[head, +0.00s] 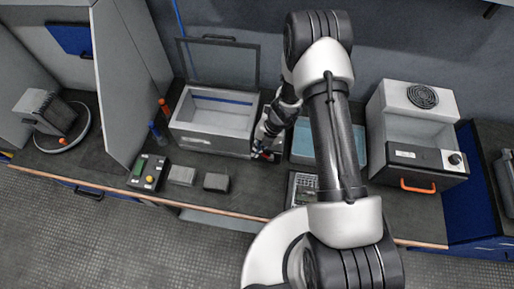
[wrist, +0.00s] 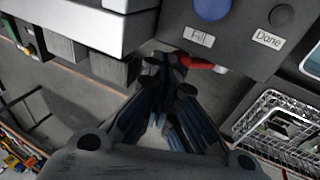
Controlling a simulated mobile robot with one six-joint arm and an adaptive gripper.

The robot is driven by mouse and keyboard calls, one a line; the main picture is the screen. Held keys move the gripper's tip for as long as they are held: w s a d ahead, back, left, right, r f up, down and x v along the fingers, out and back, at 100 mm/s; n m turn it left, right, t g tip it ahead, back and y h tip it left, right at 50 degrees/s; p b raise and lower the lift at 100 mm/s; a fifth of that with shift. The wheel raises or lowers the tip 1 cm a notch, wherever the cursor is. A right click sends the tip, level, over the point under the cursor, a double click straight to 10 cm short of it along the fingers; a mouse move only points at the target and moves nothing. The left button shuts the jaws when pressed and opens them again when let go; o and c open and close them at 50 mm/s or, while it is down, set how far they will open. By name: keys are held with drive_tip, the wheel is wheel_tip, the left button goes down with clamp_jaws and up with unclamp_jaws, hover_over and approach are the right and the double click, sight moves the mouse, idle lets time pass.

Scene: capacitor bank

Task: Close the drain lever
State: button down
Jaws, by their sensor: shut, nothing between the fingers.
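A red lever (wrist: 200,65) sticks out from the lower edge of a dark grey panel (wrist: 238,50) in the wrist view. It lies roughly level in that picture. My gripper (wrist: 166,63) is shut and empty, with its fingertips just left of the lever. They look very close to it; I cannot tell whether they touch. In the head view my gripper (head: 265,146) is low at the right end of the open tank (head: 215,118), and a bit of red (head: 266,155) shows beside it.
The panel carries a blue button (wrist: 212,9), a dark button (wrist: 282,15) and white labels. A wire basket (wrist: 285,125) stands at the right. Two grey blocks (head: 182,175) (head: 216,182) and a control box (head: 148,172) stand left on the bench. A white machine (head: 415,135) stands right.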

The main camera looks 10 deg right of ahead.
drive_tip(key=shift+d, duration=0.1)
drive_tip(key=shift+s+d+f, duration=0.25)
drive_tip(key=shift+d+f, duration=0.05)
drive_tip(key=shift+d, duration=0.35)
drive_tip(key=shift+d+r+p, duration=0.1)
drive_tip(key=shift+r+p, duration=0.3)
drive_tip(key=shift+r, duration=0.2)
wheel_tip(320, 180, up, 13)
drive_tip(key=w+p, duration=0.1)
drive_tip(key=p, duration=0.4)
drive_tip(key=shift+w+a+f, duration=0.15)
drive_tip(key=shift+w+a, duration=0.1)
drive_tip(key=shift+w, duration=0.15)
